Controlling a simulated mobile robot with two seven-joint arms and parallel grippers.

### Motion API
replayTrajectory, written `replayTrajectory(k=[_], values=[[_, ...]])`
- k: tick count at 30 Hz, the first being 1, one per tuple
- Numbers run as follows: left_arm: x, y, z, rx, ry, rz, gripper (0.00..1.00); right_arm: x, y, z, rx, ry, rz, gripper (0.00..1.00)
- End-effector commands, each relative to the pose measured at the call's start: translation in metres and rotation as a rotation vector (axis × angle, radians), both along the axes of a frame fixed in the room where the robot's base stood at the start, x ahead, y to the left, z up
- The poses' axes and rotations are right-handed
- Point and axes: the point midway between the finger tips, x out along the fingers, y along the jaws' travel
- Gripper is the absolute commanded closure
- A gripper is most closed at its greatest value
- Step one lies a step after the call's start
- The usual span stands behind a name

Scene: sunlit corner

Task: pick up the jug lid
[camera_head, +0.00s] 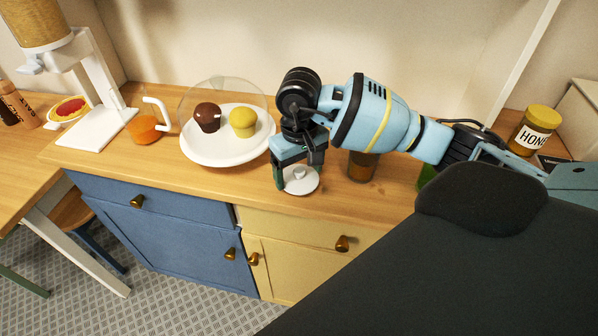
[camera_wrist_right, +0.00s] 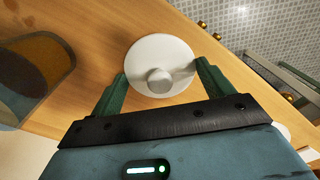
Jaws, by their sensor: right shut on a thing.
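The jug lid (camera_head: 303,186) is a round white disc with a knob on top, at the front edge of the wooden counter below my right gripper (camera_head: 297,170). A glass vessel with brown contents (camera_head: 362,168) stands right of the gripper, partly hidden by my arm. My left gripper is not in view.
Left of the gripper, a white plate (camera_head: 212,158) holds a brown and a yellow muffin under a clear dome. An orange container with a white handle (camera_head: 147,130) and a white dispenser (camera_head: 104,125) stand further left. A honey jar (camera_head: 535,130) is at the right.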

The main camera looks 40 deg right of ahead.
Motion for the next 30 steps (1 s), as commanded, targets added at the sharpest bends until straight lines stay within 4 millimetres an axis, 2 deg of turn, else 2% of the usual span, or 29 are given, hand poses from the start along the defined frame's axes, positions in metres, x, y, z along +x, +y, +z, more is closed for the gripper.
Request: replayTrajectory(k=[6,15,21,27,30], values=[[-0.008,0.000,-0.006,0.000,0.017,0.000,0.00,0.001,0.000,0.028,0.000,-0.003,0.001,0.42],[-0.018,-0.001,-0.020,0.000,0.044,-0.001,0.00,0.007,0.073,0.031,0.002,0.001,0.008,0.42],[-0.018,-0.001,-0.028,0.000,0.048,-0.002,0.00,0.010,0.120,0.036,0.002,0.001,0.006,0.42],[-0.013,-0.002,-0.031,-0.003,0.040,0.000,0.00,0.013,0.148,0.040,0.001,0.001,0.003,0.42],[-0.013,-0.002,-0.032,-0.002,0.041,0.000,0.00,0.014,0.155,0.040,0.000,0.001,0.002,0.42]])
